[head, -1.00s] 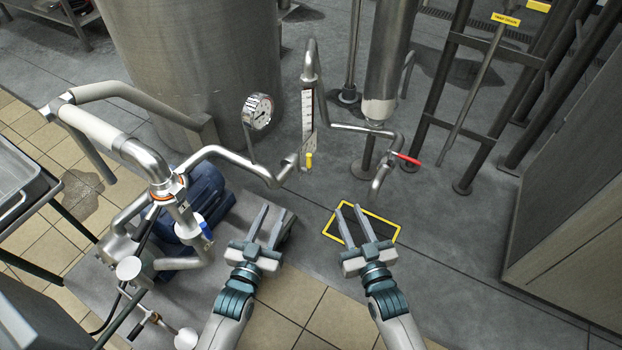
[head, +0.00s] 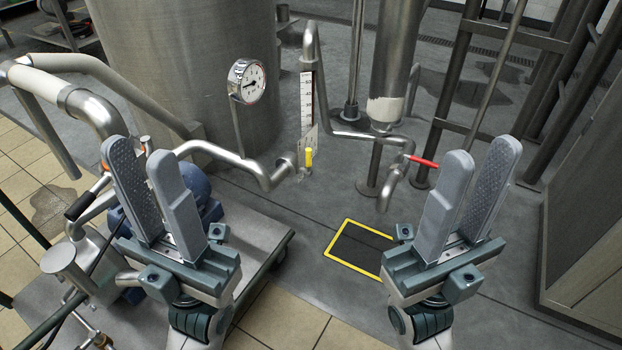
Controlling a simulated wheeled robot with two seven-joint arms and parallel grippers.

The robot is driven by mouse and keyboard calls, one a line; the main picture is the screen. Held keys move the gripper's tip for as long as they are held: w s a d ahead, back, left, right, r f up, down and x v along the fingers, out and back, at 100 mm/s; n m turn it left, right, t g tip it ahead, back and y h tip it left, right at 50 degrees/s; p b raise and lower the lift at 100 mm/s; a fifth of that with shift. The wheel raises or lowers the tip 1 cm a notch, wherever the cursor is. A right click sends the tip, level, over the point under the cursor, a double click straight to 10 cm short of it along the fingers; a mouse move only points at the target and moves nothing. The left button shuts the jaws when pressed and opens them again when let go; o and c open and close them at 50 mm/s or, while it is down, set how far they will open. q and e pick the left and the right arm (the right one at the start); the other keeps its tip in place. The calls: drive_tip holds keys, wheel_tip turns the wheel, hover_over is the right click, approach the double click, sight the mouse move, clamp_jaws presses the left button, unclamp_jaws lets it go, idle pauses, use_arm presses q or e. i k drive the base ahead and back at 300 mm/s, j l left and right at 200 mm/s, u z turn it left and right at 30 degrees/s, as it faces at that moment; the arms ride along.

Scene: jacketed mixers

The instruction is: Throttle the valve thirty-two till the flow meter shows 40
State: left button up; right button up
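A flow meter with a white scale (head: 307,98) stands upright on the pipework at centre; its reading is too small to tell. A yellow handle (head: 308,158) sits at its foot. A red lever (head: 424,162) sits on the pipe to the right. No number shows on either handle, so I cannot tell which is valve thirty-two. My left gripper (head: 142,157) is open and empty, left of the yellow handle in the picture. My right gripper (head: 482,157) is open and empty, right of the red lever. Both are apart from the handles.
A round dial gauge (head: 246,82) stands left of the flow meter. A large steel tank (head: 185,55) is behind it. A blue pump motor (head: 197,182) is partly hidden behind my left gripper. A yellow-framed floor grate (head: 360,250) lies at centre front. A cabinet (head: 590,210) stands at right.

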sight(309, 162)
drive_tip(key=i+l+u, duration=0.1)
drive_tip(key=l+u, duration=0.15)
drive_tip(key=l, duration=1.4)
